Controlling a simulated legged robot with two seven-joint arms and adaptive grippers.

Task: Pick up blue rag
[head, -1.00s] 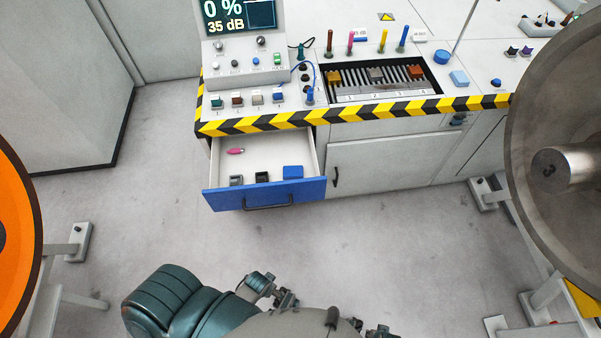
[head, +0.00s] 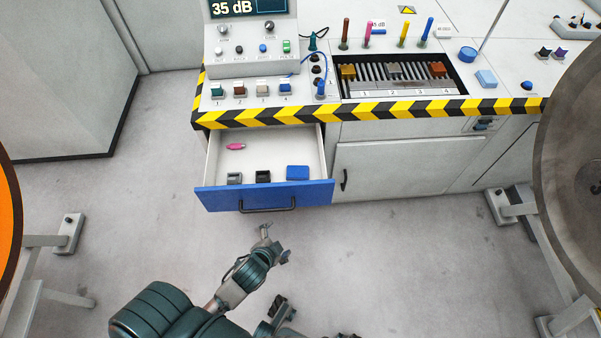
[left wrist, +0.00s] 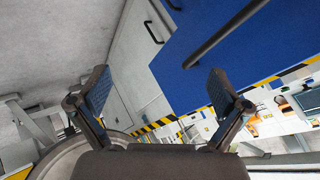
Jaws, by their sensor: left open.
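A flat blue piece (head: 298,173), which looks like the folded blue rag, lies at the front right inside the open drawer. My left gripper (head: 275,243) is open and empty, over the floor in front of and below the drawer handle. In the left wrist view, its two fingers (left wrist: 160,100) stand wide apart, with the blue drawer front (left wrist: 205,40) beyond them. The rag is not visible in that view.
The open drawer (head: 264,199) also holds a pink item (head: 235,147) and two small dark boxes (head: 263,177). Above it is the bench with its striped edge (head: 370,110). A large grey wheel (head: 570,170) stands at the right, an orange one (head: 8,220) at the left.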

